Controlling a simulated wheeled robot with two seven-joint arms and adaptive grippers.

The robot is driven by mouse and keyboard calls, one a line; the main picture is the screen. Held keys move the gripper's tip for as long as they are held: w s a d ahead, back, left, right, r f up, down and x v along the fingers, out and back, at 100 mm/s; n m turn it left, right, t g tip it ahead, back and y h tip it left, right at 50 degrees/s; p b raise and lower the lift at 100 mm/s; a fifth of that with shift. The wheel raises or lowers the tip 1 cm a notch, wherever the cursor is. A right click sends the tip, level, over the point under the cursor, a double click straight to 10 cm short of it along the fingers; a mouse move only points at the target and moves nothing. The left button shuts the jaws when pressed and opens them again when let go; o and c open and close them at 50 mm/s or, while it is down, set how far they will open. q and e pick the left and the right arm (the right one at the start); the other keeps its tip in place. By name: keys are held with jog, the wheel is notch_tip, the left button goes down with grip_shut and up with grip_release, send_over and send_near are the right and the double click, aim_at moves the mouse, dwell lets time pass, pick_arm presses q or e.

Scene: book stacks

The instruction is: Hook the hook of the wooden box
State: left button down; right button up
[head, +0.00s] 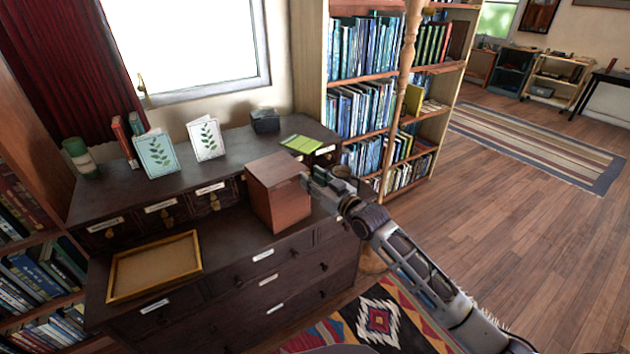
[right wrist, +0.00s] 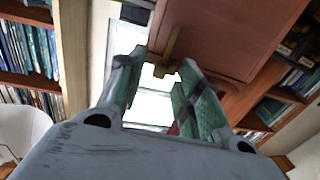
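The reddish-brown wooden box (head: 278,196) stands upright on the dark dresser. In the right wrist view the box (right wrist: 225,35) fills the upper right, with a brass-coloured hook (right wrist: 168,52) at its edge. My right gripper (head: 312,180) is at the right side of the box, close to it. In the right wrist view my right gripper (right wrist: 160,72) has its two green-padded fingers apart, and the hook shows just beyond and between the fingertips. Contact cannot be made out. The hook is hidden in the head view. My left gripper is not in view.
A bookshelf (head: 362,80) with a wooden post stands behind my right arm. The floor at right is open.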

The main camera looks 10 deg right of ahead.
jog(key=v, duration=1.2)
dwell(0.8)
dwell(0.5)
